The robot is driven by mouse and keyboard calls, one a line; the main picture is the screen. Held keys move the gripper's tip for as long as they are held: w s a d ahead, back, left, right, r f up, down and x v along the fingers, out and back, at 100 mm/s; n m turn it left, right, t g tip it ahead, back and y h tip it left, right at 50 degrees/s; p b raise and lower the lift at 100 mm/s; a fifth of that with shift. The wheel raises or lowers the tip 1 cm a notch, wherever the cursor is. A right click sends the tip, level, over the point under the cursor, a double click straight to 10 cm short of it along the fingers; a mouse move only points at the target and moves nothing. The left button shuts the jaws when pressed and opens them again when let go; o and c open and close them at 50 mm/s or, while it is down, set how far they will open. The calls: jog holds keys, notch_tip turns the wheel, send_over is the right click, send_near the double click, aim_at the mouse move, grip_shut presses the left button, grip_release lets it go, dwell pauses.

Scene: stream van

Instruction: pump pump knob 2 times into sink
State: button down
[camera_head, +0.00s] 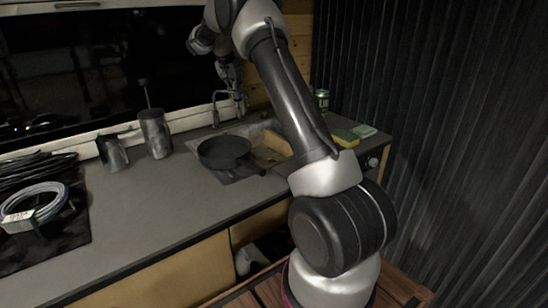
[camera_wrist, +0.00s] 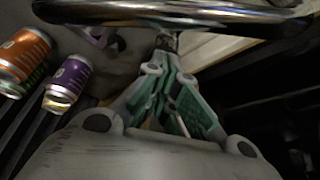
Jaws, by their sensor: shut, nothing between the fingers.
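The sink (camera_head: 262,126) is set into the grey counter, partly covered by a dark pan and my arm. A thin curved metal tap (camera_head: 215,108) stands at its back edge. My gripper (camera_head: 232,88) points down just above and behind the tap, with its fingers shut. In the wrist view its fingertips (camera_wrist: 167,48) meet beside a small dark metal part, and a thick chrome bar (camera_wrist: 180,12) crosses in front of them. I cannot clearly make out the pump knob; it may be hidden by the fingers. Contact cannot be told.
The dark pan (camera_head: 223,150) lies over the sink's left part. A yellow-green sponge (camera_head: 345,137) and a green can (camera_head: 322,100) are on the right. Orange (camera_wrist: 22,52) and purple (camera_wrist: 68,82) cans show close by.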

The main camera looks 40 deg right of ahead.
jog(key=shift+f, duration=1.05)
jog(key=shift+r, duration=2.4)
jog(key=shift+r, duration=3)
